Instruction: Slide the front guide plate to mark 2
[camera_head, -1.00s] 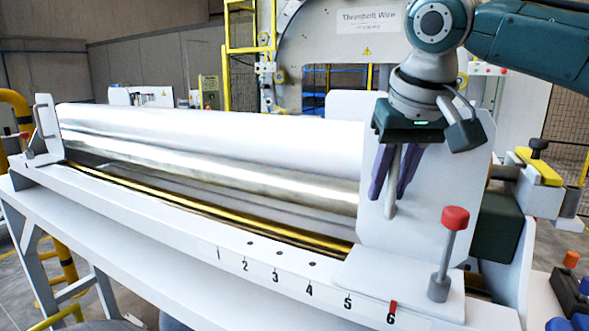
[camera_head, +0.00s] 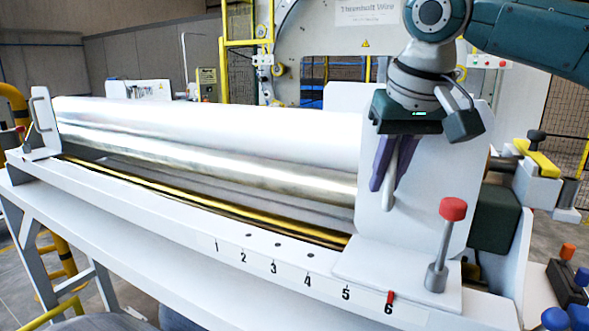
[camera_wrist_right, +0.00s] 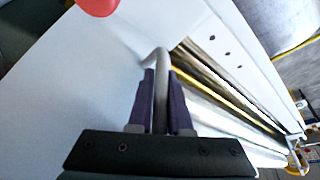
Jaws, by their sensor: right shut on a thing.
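The front guide plate (camera_head: 447,150) is the white upright plate on a flat white foot at the right end of the bench. Its red pointer (camera_head: 390,296) stands at mark 6. My right gripper (camera_head: 386,188) points down in front of the plate, its purple fingers shut on the plate's grey bar handle. In the right wrist view the handle (camera_wrist_right: 160,72) runs between the two fingers. Mark 2 (camera_head: 243,258) lies farther left on the numbered white rail (camera_head: 180,226). A red-knobbed lever (camera_head: 453,209) stands upright on the plate's foot. My left gripper is not in view.
A long shiny roll (camera_head: 210,135) lies left of the plate. A second white plate with a handle (camera_head: 43,120) stands at its far left end. The rail from mark 1 to mark 4 is clear, with small dark holes. Coloured knobs (camera_head: 555,318) sit at lower right.

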